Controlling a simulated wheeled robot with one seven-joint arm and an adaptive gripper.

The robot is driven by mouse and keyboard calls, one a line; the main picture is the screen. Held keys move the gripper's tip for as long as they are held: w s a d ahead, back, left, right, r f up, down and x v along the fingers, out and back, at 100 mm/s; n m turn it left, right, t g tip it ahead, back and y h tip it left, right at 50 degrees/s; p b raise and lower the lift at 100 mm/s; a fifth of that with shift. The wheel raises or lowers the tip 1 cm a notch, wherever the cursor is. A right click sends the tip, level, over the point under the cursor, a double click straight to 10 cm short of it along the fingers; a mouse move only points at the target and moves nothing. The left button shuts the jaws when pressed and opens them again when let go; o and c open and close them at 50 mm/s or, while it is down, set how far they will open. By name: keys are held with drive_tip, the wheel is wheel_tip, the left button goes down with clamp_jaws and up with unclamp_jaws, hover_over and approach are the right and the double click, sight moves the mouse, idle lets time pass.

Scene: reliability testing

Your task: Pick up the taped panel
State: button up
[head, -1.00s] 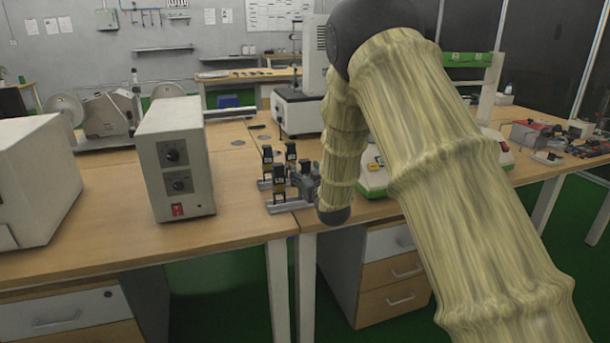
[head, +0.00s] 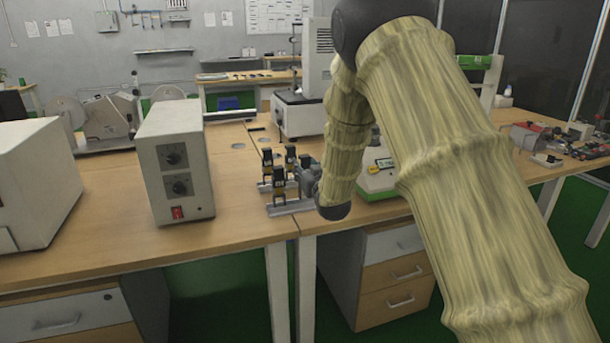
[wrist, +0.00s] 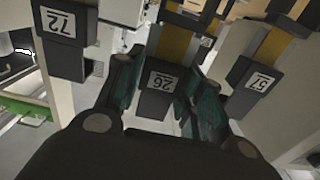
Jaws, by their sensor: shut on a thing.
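In the wrist view, a black piece marked 26 (wrist: 158,92), with a yellow-brown strip above it, sits between the teal-padded fingers of my gripper (wrist: 166,100). My gripper is shut on it. Two similar black pieces, marked 72 (wrist: 63,42) and 57 (wrist: 252,88), flank it, and they look apart from the fingers. In the head view, several black pieces with yellow parts (head: 278,178) stand upright on grey rails at the table's front edge.
A grey rail (head: 290,207) lies under the pieces. A white-and-green device (head: 376,182) is just right of my wrist. Bare wooden tabletop (head: 235,175) lies between.

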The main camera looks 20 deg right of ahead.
drive_tip(key=shift+s+r, duration=0.15)
drive_tip(key=shift+r, duration=0.45)
drive_tip(key=s+a, duration=0.2)
drive_tip(key=s, duration=0.5)
drive_tip(key=s+a+r, duration=0.1)
drive_tip(key=s+a, duration=0.2)
drive_tip(key=s, duration=0.4)
drive_tip(key=shift+s+a+r, duration=0.15)
drive_tip(key=shift+s+a, duration=0.05)
drive_tip(key=shift+s, duration=0.15)
